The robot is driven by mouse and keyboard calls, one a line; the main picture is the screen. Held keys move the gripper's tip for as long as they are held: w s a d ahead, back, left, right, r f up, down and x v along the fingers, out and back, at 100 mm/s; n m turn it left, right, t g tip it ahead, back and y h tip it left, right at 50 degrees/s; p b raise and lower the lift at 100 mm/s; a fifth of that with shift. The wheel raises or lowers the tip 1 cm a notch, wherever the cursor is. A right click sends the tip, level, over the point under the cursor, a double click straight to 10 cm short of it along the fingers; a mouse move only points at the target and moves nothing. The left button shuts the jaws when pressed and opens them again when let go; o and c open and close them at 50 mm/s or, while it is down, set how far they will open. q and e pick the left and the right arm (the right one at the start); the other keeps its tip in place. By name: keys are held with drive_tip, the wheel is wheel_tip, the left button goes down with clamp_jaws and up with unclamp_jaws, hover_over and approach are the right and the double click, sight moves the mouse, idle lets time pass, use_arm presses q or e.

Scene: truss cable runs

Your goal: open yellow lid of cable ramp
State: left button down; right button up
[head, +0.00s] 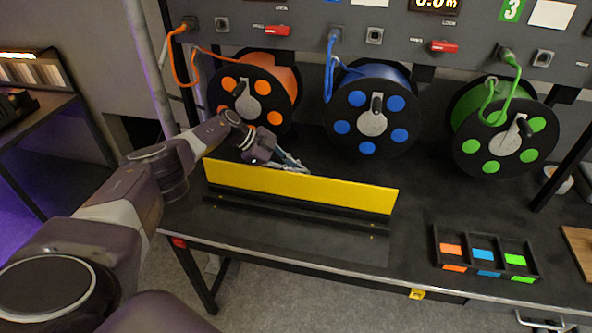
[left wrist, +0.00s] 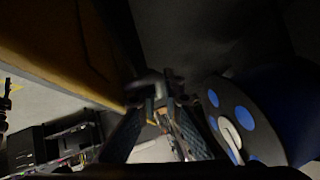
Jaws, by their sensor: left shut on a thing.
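The yellow lid (head: 300,187) stands raised, close to upright, along the back of the black cable ramp (head: 290,222) on the bench. My left gripper (head: 294,164) reaches over from the left and sits behind the lid's top edge, near its middle. It is shut on the lid; the exact contact is partly hidden. In the left wrist view the lid (left wrist: 60,45) shows dark yellow at the upper left, beside my left gripper's fingers (left wrist: 160,108). My right gripper is not in view.
Orange (head: 262,92), blue (head: 372,110) and green (head: 500,130) cable reels stand behind the ramp under a grey panel (head: 400,40). A black tray (head: 484,252) with coloured pieces lies to the right. The bench between the ramp and tray is clear.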

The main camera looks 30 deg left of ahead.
use_arm(q)
drive_tip(key=shift+w+r, duration=0.2)
drive_tip(key=shift+w, duration=0.15)
drive_tip(key=c, duration=2.4)
unclamp_jaws()
drive_tip(key=shift+o, duration=0.3)
drive_tip(key=shift+f, duration=0.15)
drive_tip(key=shift+s+f, duration=0.15)
